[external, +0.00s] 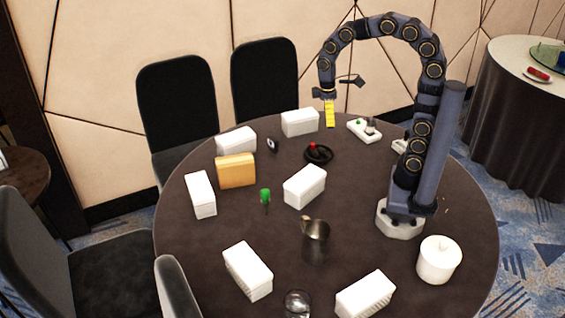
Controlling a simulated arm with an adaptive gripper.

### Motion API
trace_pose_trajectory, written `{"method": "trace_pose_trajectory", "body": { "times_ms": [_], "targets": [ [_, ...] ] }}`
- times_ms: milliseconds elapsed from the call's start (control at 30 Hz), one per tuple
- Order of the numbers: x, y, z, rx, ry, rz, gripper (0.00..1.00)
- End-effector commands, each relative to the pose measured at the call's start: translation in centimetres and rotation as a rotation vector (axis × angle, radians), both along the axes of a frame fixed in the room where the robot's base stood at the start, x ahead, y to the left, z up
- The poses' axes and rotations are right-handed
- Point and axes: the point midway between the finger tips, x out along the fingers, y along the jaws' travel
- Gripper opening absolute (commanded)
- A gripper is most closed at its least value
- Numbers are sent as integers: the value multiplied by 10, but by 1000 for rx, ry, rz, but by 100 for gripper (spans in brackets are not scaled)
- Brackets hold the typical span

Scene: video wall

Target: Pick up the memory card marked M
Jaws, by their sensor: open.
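I cannot make out a memory card marked M; no letter is legible at this size. Several plain white blocks stand on the round dark table (190,262), and the card could be hidden behind one of them. My gripper (325,96) hangs from the arched arm above the table's far edge, pointing down, with its jaws open. A yellow strip (330,114) shows directly below it; I cannot tell whether it touches the gripper or stands behind it. A small dark item with a pale face (272,145) lies left of the gripper, its marking unreadable.
White blocks (304,187) and an orange block (236,171) stand about the table. A black ring-shaped item with a red top (318,153), a green-topped item (265,196), a dark metal mug (315,242) and a white canister (439,260) are also there.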

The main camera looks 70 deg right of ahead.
Motion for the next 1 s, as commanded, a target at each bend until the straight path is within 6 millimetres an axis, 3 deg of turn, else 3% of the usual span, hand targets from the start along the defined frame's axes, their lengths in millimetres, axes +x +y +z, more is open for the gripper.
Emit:
{"method": "trace_pose_trajectory", "body": {
  "times_ms": [33,200,500,733,900,1000],
  "targets": [
    [22,-9,-5,5,-3,30,86],
    [89,-41,-27,19,-24,159,86],
    [183,-112,-94,33,-64,391,86],
    [228,-170,-164,36,-91,567,86],
    [242,-201,-207,34,-104,666,86],
    [245,-211,-221,32,-110,701,86]
  ]
}}
